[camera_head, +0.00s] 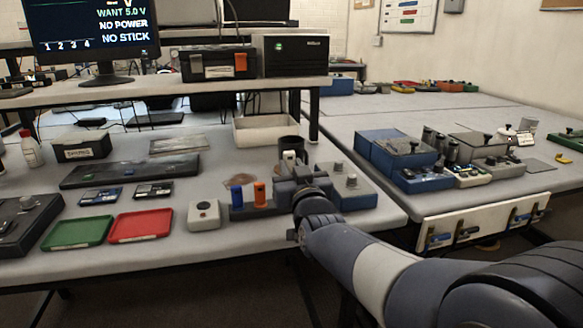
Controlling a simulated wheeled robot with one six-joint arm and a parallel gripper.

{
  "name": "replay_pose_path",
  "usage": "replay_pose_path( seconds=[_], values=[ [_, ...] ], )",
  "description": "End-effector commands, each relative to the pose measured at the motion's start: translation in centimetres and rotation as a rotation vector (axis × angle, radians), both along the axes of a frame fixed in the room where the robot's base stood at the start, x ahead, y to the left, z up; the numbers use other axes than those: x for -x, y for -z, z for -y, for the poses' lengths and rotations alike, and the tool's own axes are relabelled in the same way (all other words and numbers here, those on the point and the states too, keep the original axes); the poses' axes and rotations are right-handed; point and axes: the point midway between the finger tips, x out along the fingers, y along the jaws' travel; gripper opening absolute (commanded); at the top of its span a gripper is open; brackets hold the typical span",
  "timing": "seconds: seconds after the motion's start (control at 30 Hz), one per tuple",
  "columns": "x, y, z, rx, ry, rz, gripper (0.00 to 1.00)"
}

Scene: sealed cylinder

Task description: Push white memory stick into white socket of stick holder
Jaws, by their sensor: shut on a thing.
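The stick holder (238,213) is a low dark block near the front edge of the bench. A blue stick (237,195) and an orange stick (259,194) stand upright in it. My gripper (298,176) is just right of the orange stick, at the holder's right end, and is shut. A small white piece (289,157), which looks like the white memory stick, shows just above the jaws. My gripper and wrist hide its lower part and the white socket, so I cannot tell whether the stick is in the socket.
The monitor (92,28) reads "WANT 5.0 V", "NO POWER", "NO STICK". A white button box (204,215) stands left of the holder. Red (140,226) and green (77,233) trays lie left.

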Motion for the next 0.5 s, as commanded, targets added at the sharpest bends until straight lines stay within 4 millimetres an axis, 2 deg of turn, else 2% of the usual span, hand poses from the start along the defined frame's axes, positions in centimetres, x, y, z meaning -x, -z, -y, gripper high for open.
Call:
replay_pose_path(
  seconds=[0.27, 0.5],
  values=[
    [0.0, 1.0, 0.0, 0.001, 0.0, -0.002, 0.02],
    [0.0, 3.0, 0.0, 0.0, 0.0, -0.001, 0.02]
  ],
)
